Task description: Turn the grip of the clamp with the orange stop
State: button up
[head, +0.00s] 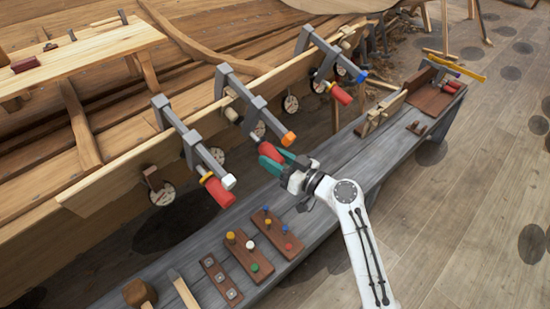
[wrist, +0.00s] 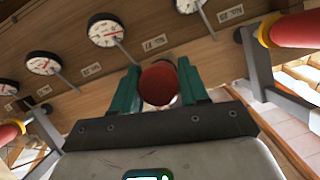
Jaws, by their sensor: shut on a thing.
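The clamp with the orange stop (head: 288,138) is the middle of three grey clamps on the hull plank. Its grey bar (head: 255,107) slopes down toward the bench. Its red grip (head: 268,150) sits below the stop. My gripper (head: 272,159) has its green fingers closed around this grip. In the wrist view, the round end of the red grip (wrist: 159,84) lies between the two fingers of my gripper (wrist: 160,90), which are on either side of it. The orange stop does not show clearly in the wrist view.
A clamp with a white stop (head: 229,181) stands left, one with a blue stop (head: 362,76) right; both have red grips. Dials (head: 162,193) hang along the plank (head: 120,180). The grey bench (head: 205,245) below carries peg boards (head: 248,252) and a tool tray (head: 432,101).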

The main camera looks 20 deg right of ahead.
jog(key=shift+f+b, duration=0.15)
jog(key=shift+b, duration=0.3)
jog(key=m+y+b, duration=0.1)
jog(key=b, duration=0.2)
jog(key=shift+f+m+g+y, duration=0.15)
jog(key=shift+m+g+y, duration=0.15)
jog(key=shift+y, duration=0.1)
jog(key=m+y+b, duration=0.2)
jog(key=b, duration=0.2)
jog(key=shift+m+g+y, duration=0.3)
jog(key=m+y+b, duration=0.2)
jog(key=m+b, duration=0.1)
jog(key=shift+d, duration=0.1)
jog(key=shift+m+y+b, duration=0.8)
jog(key=shift+m+b, duration=0.1)
jog(key=shift+m, duration=0.7)
jog(key=o, duration=1)
jog(key=shift+r, duration=0.25)
jog(key=shift+c, duration=0.2)
